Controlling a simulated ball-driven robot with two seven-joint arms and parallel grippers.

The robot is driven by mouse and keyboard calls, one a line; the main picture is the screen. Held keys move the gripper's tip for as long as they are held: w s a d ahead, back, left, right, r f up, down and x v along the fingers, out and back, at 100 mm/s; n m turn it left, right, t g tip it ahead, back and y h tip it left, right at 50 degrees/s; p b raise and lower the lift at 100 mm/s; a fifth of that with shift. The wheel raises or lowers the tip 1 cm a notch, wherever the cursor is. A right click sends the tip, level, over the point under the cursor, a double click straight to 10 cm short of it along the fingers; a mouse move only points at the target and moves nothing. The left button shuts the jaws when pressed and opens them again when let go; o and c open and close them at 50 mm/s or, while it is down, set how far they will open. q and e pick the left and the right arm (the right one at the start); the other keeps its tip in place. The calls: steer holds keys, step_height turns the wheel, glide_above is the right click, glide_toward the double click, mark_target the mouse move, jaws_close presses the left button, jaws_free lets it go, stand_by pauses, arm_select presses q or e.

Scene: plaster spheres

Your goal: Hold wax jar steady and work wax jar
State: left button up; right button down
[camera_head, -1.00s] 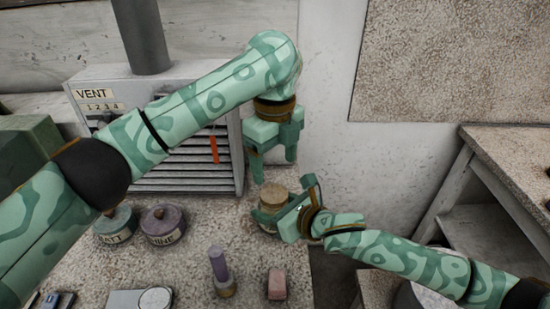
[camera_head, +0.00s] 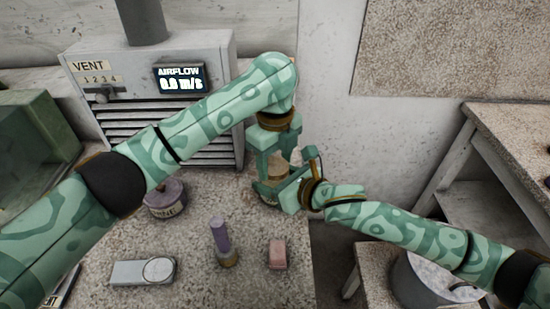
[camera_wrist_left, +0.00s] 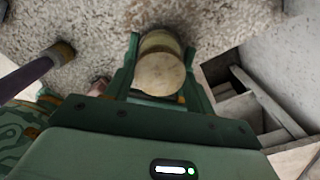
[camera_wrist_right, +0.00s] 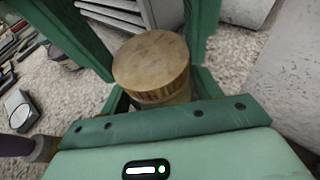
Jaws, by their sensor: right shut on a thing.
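The wax jar (camera_head: 272,186) stands upright on the speckled bench top, with a round tan lid (camera_wrist_right: 150,66). The lid also shows in the left wrist view (camera_wrist_left: 160,74). My right gripper (camera_head: 277,191) is shut on the jar's body from the right side, low down. My left gripper (camera_head: 277,163) points down from above, its open fingers on either side of the lid. A thin gap seems to show between these fingers and the lid. The jar's lower body is mostly hidden by the grippers.
A grey vent box (camera_head: 200,50) with a lit airflow display stands behind. A purple lidded pot (camera_head: 166,198), a purple-handled tool (camera_head: 221,240), a pink block (camera_head: 277,253) and a grey device (camera_head: 143,272) lie in front. The bench's right edge is close to the jar.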

mark_target(275, 166)
arm_select(q)
steer(key=shift+n, duration=1.1)
arm_select(e)
steer(key=shift+s+a, duration=0.15)
arm_select(q)
steer(key=shift+r, duration=0.2)
steer(key=shift+r, duration=0.95)
steer(key=shift+r, duration=2)
arm_select(e)
steer(key=shift+c, duration=1.3)
jaws_free()
